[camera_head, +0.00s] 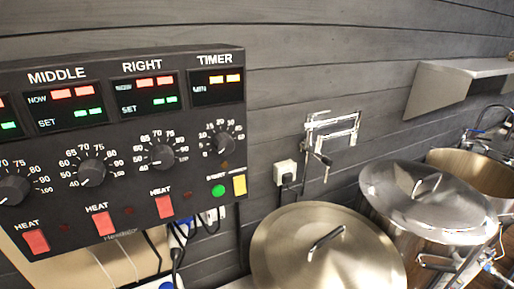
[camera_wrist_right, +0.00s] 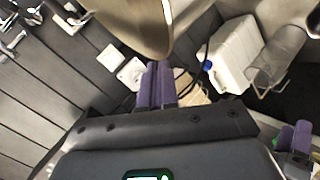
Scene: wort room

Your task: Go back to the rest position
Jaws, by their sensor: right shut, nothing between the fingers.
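In the right wrist view, the two purple fingers of my right gripper (camera_wrist_right: 155,84) are closed together and hold nothing. They point up the picture, towards the underside of a large rounded metal surface. Neither gripper shows in the head view. The control panel (camera_head: 120,215) fills the left of the head view, with lit displays, black knobs and red HEAT switches. Its right end carries the TIMER display, a green button and a yellow switch.
A lidded pot (camera_head: 285,255) stands right of the panel. Another metal lid (camera_head: 385,190) sits farther right, before an open pot (camera_head: 465,170). A wall-mounted jointed pipe (camera_head: 333,128) and a shelf (camera_head: 440,88) are behind. A white container (camera_wrist_right: 235,55) shows in the wrist view.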

